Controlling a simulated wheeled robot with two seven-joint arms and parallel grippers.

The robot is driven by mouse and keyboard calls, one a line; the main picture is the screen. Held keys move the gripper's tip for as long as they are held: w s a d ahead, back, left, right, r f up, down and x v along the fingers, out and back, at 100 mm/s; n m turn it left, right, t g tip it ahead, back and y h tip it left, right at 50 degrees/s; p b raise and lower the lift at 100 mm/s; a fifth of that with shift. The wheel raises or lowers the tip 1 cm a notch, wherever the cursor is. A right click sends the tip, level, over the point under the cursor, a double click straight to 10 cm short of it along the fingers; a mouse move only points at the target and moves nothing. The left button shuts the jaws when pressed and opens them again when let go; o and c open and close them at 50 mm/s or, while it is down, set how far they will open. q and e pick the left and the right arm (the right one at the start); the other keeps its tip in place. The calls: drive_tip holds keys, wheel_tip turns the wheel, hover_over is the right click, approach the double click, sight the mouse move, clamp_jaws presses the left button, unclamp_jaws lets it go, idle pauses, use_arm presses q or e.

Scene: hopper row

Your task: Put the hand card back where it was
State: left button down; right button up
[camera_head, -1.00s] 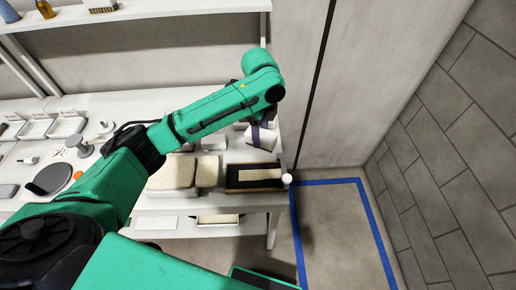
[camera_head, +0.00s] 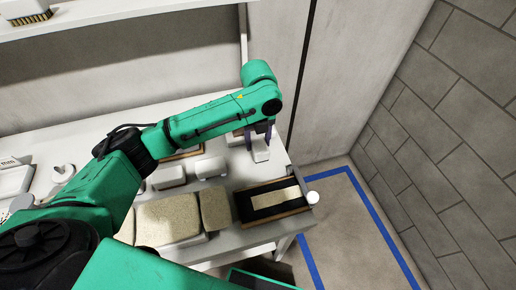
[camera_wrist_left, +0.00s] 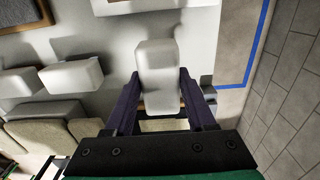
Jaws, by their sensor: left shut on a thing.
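My left gripper (camera_head: 259,133) is over the right end of the white table (camera_head: 228,243). Its dark fingers (camera_wrist_left: 165,98) are shut on a pale, rounded white block (camera_wrist_left: 157,62), which also shows below the fingers in the head view (camera_head: 261,152). I cannot tell whether this block is the hand card or part of it. A dark board with a wooden rim (camera_head: 241,207) lies at the table's front right corner, with a beige strip (camera_head: 274,198) on it. My right gripper is not in view.
Two white blocks (camera_head: 169,177) (camera_head: 210,167) stand left of the gripper. Beige pads (camera_head: 168,220) (camera_head: 215,208) lie in front of them. A small white cylinder (camera_head: 312,198) is at the board's right end. Blue tape (camera_head: 383,225) marks the floor; a tiled wall (camera_head: 462,130) is at right.

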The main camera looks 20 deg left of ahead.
sight(259, 142)
use_arm(q)
drive_tip(key=f, duration=0.4)
drive_tip(key=shift+s+d+p, duration=0.2)
drive_tip(key=shift+s+p, duration=0.05)
drive_tip(key=shift+p, duration=0.1)
drive_tip(key=shift+w+f, duration=0.15)
drive_tip(key=shift+f, duration=0.1)
drive_tip(key=shift+c, duration=1.2)
unclamp_jaws()
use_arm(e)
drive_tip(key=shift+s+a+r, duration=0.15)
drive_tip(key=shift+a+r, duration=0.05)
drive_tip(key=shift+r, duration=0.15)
use_arm(q)
drive_tip(key=shift+r, duration=0.15)
wheel_tip(259, 142, up, 12)
drive_tip(key=shift+f+b, duration=0.1)
drive_tip(key=shift+b, duration=0.9)
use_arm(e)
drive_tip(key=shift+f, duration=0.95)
